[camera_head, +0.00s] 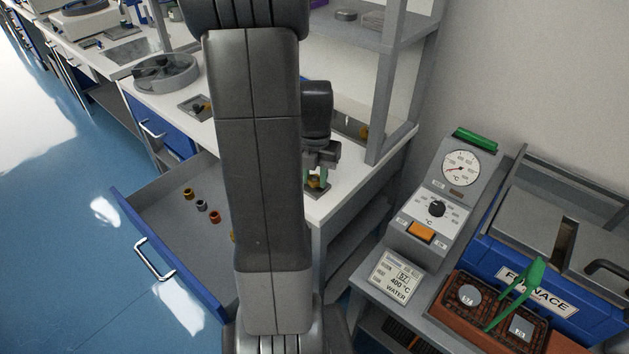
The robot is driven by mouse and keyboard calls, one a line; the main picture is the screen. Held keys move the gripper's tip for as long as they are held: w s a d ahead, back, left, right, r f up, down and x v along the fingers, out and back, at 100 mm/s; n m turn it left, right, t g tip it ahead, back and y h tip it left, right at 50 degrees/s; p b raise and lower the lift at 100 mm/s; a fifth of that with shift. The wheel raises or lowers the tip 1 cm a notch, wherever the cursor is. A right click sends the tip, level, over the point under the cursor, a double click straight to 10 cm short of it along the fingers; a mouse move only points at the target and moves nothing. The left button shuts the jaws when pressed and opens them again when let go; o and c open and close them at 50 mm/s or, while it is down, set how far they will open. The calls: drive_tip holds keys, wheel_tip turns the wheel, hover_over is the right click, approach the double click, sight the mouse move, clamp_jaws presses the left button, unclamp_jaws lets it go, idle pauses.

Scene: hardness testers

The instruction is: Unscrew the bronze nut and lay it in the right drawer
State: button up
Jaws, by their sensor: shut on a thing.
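My gripper (317,181) is over the right end of the white bench, its green-tipped fingers shut on a small bronze-gold nut (316,184). The nut is low over a small grey plate (322,192); I cannot tell whether it still touches a stud there. The right drawer (160,220) is pulled open at the left of my arm, grey inside with a blue front. Several small nuts lie in it in a row: a bronze-brown one (188,193), a grey one (202,205), a copper one (215,217), and a gold one partly hidden by my arm.
A closed blue drawer (165,137) is left of the open one. A grey plate with a dark fitting (197,106) and a round grey tray (162,73) are on the bench. A shelf post (390,100) rises close right of my gripper. A furnace (538,290) and gauge panel (437,208) stand at the right.

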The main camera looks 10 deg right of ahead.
sight(315, 177)
drive_tip(key=shift+n, duration=0.9)
drive_tip(key=shift+r, duration=0.15)
drive_tip(key=shift+r+p, duration=1.5)
drive_tip(key=shift+r, duration=0.1)
